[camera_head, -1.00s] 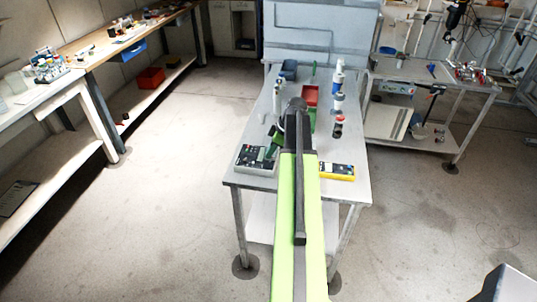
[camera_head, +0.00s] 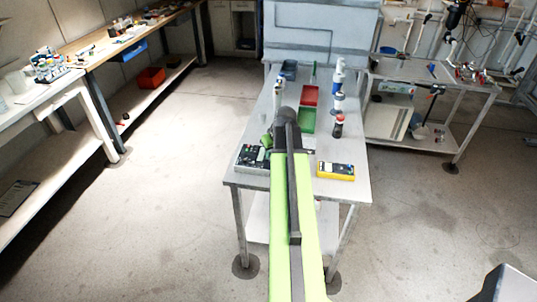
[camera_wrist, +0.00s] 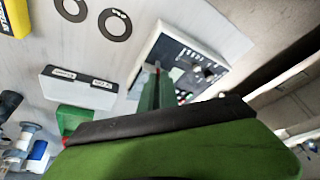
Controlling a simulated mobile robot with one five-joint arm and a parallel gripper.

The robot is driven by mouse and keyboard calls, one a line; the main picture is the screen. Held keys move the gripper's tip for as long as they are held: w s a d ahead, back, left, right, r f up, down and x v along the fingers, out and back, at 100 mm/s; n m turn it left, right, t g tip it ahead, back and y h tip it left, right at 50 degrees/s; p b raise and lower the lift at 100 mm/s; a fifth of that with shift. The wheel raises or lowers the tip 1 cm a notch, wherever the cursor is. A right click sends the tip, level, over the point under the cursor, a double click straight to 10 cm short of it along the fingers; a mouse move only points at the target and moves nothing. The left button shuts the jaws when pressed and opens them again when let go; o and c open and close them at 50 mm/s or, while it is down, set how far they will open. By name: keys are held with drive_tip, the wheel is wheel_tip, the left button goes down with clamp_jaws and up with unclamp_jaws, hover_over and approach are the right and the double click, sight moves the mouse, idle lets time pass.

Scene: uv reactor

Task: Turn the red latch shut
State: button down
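A grey box with a dark panel (camera_head: 252,158) lies at the front left of the table in the head view. The wrist view shows this panel (camera_wrist: 190,62) closer, with knobs and small coloured parts. A small red spot (camera_wrist: 158,67) shows at its left edge, by my fingertips; I cannot tell if it is the red latch. My green gripper (camera_wrist: 153,82) points at the panel's left edge in the wrist view. Its fingers look close together, but their gap is unclear. In the head view my arm hides most of the gripper (camera_head: 266,141).
A yellow device (camera_head: 335,171) lies at the table's (camera_head: 232,178) front right. A red bin (camera_head: 310,95) and a green bin (camera_head: 306,121) stand behind it, with bottles (camera_head: 338,103) to their right.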

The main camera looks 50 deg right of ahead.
drive_tip(key=m+h, duration=0.1)
drive_tip(key=m, duration=0.1)
drive_tip(key=m+g, duration=0.1)
drive_tip(key=m, duration=0.2)
drive_tip(key=shift+h, duration=0.4)
drive_tip(key=shift+m+g+h, duration=0.4)
drive_tip(key=shift+m, duration=1.2)
drive_tip(key=shift+s, duration=0.1)
drive_tip(key=c, duration=1.6)
unclamp_jaws()
drive_tip(key=shift+s+r, duration=0.1)
drive_tip(key=shift+a, duration=0.1)
